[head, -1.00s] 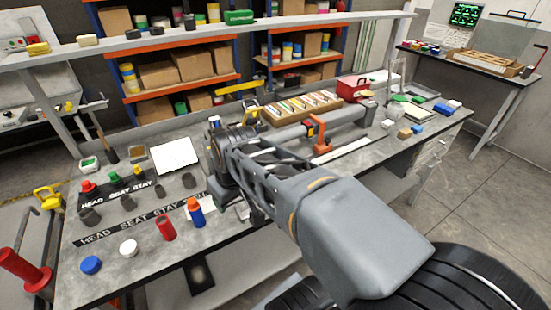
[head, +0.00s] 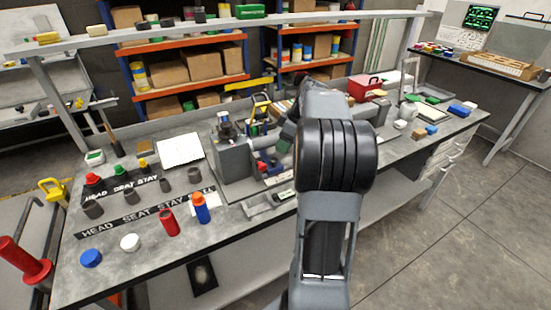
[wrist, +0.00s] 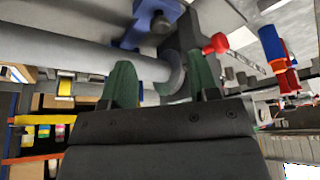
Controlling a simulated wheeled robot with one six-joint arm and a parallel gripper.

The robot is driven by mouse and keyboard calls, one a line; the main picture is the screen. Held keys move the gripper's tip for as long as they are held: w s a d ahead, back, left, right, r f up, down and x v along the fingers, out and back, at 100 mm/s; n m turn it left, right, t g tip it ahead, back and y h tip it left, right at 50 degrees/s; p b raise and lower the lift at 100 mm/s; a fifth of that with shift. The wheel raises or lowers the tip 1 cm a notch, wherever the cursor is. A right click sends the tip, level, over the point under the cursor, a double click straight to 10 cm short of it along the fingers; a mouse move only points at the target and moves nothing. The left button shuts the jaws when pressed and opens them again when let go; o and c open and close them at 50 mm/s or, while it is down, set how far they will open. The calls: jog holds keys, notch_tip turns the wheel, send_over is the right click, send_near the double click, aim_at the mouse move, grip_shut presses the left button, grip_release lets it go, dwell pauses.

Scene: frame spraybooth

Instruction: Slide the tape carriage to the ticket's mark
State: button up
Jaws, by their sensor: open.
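In the wrist view my gripper (wrist: 163,85) is open, its two green fingertips apart, close to a thick grey tube (wrist: 60,52). A blue bracket (wrist: 128,38) sits at the tube, beside a dark grey block and a red knob (wrist: 215,44). I cannot tell whether the bracket is the tape carriage, or whether a fingertip touches it. My arm hides most of the tube and the orange part seen there earlier. I cannot pick out the ticket's mark.
A white pad (head: 180,150) lies left of the block. Grey cups, a red cylinder (head: 169,222) and an orange-capped blue bottle (head: 201,208) stand at the bench's front left. A red box (head: 364,87) and small blocks stand at the right. A shelf rail (head: 230,22) spans above the back.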

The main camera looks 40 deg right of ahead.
aim_at(274, 159)
jog(key=x, duration=0.8)
grip_shut()
dwell(0.5)
